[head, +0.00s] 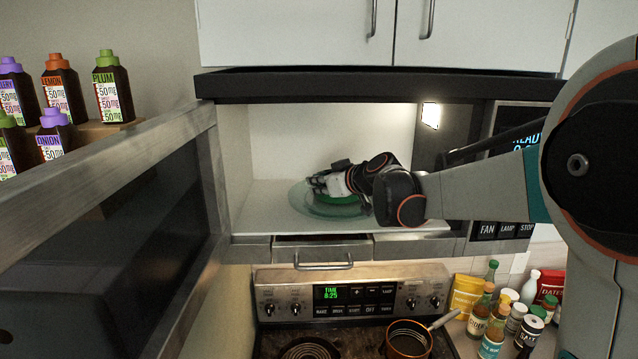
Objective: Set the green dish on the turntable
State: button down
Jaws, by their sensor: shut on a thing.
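The microwave (265,222) is open, with its door (190,150) swung out to the left. A clear glass turntable (303,205) lies on its floor. The green dish (337,200) is inside, over the turntable, partly hidden by my gripper. My gripper (320,184) reaches in from the right and is shut on the green dish. I cannot tell whether the dish touches the glass or is held just above it.
Below is a stove with a control panel (350,292) and a pot (408,340). Bottles and jars (500,320) crowd the counter at right. Dark labelled bottles (112,90) stand on a shelf at left, beyond the door.

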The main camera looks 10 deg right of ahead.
jog(key=c, duration=2.1)
grip_release()
jog(key=shift+f, duration=0.15)
jog(key=o, duration=0.4)
jog(key=shift+o, duration=0.2)
jog(key=shift+r, duration=0.25)
jog(key=p+v, duration=0.3)
jog(key=v, duration=0.8)
jog(key=shift+s+d, duration=0.1)
jog(key=shift+s, duration=0.05)
jog(key=shift+s+d+r, duration=0.1)
jog(key=shift+s, duration=0.35)
